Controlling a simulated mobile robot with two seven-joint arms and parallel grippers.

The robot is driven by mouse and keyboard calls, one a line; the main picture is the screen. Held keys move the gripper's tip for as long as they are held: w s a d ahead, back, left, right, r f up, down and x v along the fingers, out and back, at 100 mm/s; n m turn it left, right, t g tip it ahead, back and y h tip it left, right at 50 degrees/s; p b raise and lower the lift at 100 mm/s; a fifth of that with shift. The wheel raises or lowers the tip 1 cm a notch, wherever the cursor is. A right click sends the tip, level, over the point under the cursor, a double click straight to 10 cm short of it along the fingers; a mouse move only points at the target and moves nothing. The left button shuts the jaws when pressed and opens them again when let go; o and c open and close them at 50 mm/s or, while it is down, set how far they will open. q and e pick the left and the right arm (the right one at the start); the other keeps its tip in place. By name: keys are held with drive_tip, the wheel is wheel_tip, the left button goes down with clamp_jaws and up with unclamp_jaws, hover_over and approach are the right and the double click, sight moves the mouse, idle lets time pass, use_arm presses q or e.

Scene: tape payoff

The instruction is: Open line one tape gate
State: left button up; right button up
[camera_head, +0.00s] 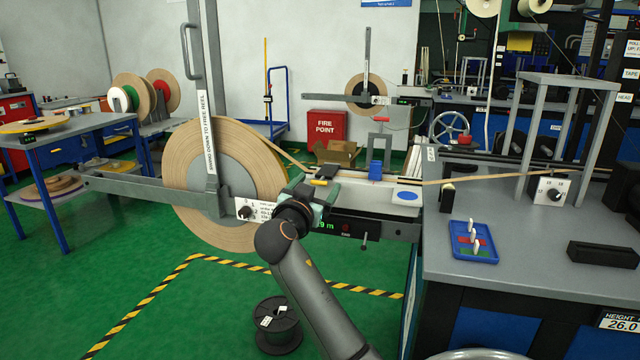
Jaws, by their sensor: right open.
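A large reel of tan tape (178,195) stands upright on the near payoff. A grey upright bar (221,130) crosses in front of it, with a label reading "swing down to free reel" (208,135) and a handle (187,50) near its top. The bar stands vertical. A strip of tape (280,152) runs from the reel to the right, toward a blue block (376,168) on the bench rail. My right gripper (318,184) is open beside the rail, right of the reel; its fingertips are partly hidden and contact is unclear. My left gripper is out of view.
A grey horizontal beam (130,189) extends left of the reel. A small control box with a knob (246,209) sits at its lower right. A black spool (277,325) stands on the green floor. A bench (540,262) with a blue tray (474,255) is at right.

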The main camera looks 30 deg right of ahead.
idle(0.3)
clamp_jaws()
idle(0.6)
